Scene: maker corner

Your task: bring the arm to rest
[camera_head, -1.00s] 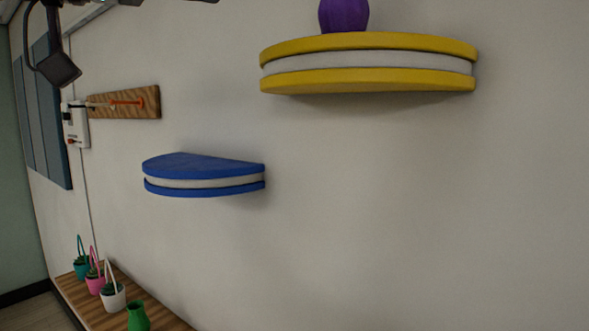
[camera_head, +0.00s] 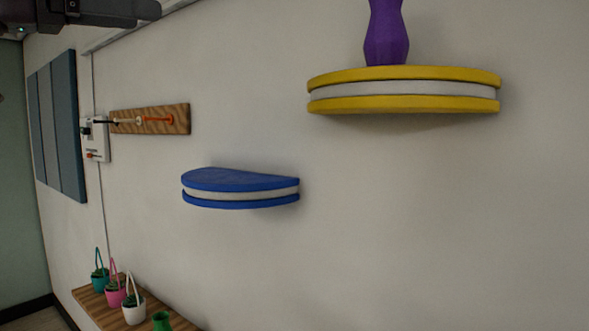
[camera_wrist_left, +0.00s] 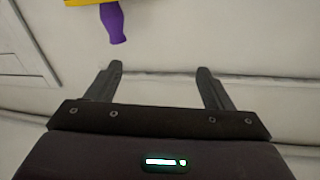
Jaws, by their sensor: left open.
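My left gripper (camera_wrist_left: 160,70) shows in the left wrist view with its two dark fingers spread apart and nothing between them. My right gripper is not in view.
A blue and white shelf (camera_head: 240,181) juts from the wall at lower left. A wooden rack (camera_head: 150,120) and blue-grey panels (camera_head: 60,125) hang further left. Potted plants (camera_head: 133,311) and a green vase (camera_head: 161,321) stand on a low wooden shelf. The right wall is bare.

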